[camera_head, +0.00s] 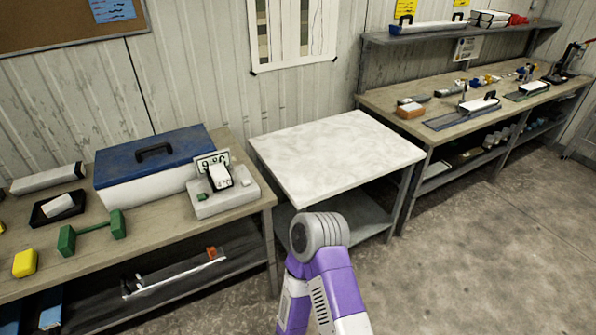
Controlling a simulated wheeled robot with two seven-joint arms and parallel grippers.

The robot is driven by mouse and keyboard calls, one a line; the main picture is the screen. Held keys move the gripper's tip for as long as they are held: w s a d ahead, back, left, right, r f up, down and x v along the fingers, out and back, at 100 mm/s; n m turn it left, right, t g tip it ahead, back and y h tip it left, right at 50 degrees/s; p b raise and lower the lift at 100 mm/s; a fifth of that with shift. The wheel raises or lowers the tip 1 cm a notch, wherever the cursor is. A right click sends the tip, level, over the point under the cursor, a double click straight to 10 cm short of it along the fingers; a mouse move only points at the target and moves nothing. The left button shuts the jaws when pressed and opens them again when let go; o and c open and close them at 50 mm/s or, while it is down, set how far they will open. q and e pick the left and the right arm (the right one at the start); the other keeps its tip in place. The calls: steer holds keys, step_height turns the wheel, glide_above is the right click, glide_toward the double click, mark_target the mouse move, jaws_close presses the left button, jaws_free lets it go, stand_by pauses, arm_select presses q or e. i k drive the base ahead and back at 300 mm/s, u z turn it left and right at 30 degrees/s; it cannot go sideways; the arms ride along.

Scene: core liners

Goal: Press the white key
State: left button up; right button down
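A pale grey device (228,198) stands at the right end of the left workbench. A small upright panel with dark digits (212,160) rises at its back, and a white-faced block (220,176) with dark markings sits on its top. A small whitish key (246,183) shows on the right part of its top; its details are too small to make out. One of my arms, purple and white, rises at the bottom middle, apart from the device. Neither of my grippers shows in the view.
A blue-lidded case (155,158) stands left of the device. A green dumbbell-shaped object (92,233), a yellow block (25,263) and a black tray (45,215) share the left bench (150,245). A bare white-topped table (335,150) stands in the middle. A cluttered bench (440,105) is at right.

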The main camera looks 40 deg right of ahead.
mark_target(245, 181)
steer(key=z, duration=0.65)
steer(key=i, duration=0.95)
steer(key=z, duration=0.2)
